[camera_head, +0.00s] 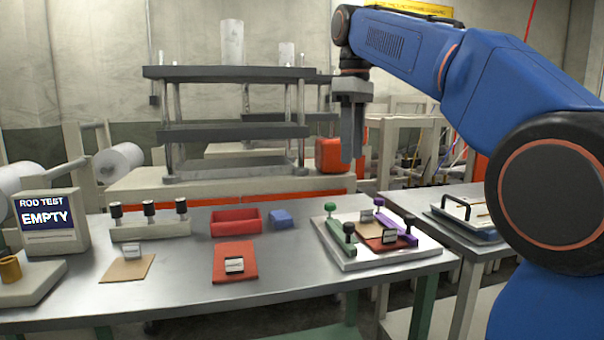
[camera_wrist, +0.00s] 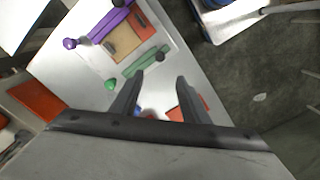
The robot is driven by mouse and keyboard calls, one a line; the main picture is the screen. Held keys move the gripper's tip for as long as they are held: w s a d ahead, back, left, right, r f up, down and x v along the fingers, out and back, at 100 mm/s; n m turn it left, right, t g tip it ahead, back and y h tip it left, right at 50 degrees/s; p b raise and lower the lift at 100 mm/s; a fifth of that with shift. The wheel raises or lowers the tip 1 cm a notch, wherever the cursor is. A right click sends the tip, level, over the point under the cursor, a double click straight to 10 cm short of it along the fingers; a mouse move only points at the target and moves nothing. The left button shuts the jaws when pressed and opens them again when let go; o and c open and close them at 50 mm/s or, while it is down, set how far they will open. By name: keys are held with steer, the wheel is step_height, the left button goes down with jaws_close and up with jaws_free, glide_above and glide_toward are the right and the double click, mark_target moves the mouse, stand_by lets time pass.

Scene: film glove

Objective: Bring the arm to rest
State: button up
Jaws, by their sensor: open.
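My gripper (camera_head: 351,150) hangs from my blue arm, pointing down, well above the back edge of the steel table (camera_head: 180,285). In the wrist view, my gripper's two dark fingers (camera_wrist: 160,79) stand apart with nothing gripped between them. Below them lies the table, with a white tray (camera_head: 345,262) holding green and purple bars, a tan card and a red card. The tray's purple bar (camera_wrist: 108,25) and green bar (camera_wrist: 140,61) also show in the wrist view. My gripper touches nothing that I can see.
A red bin (camera_head: 236,229), a blue block (camera_head: 281,219), a red pad (camera_head: 236,276), a tan pad (camera_head: 127,268) and a black-knobbed rack (camera_head: 150,228) stand on the table. A display (camera_head: 48,220) reads "ROD TEST EMPTY". A dark-shelved press (camera_head: 235,132) stands behind. A side table (camera_head: 470,245) is at right.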

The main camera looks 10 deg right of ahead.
steer(key=s+d+f+m+t, duration=0.1)
steer(key=s+f+m, duration=0.2)
steer(key=s+f, duration=0.5)
steer(key=s+d+f+m+t, duration=0.1)
steer(key=s+f+m+t, duration=0.1)
steer(key=s+f, duration=0.7)
steer(key=s+d+f+m+t, duration=0.1)
steer(key=s+f+m, duration=0.3)
steer(key=f, duration=1.7)
steer(key=s, duration=0.4)
steer(key=shift+s+t, duration=0.3)
steer(key=shift+t, duration=0.1)
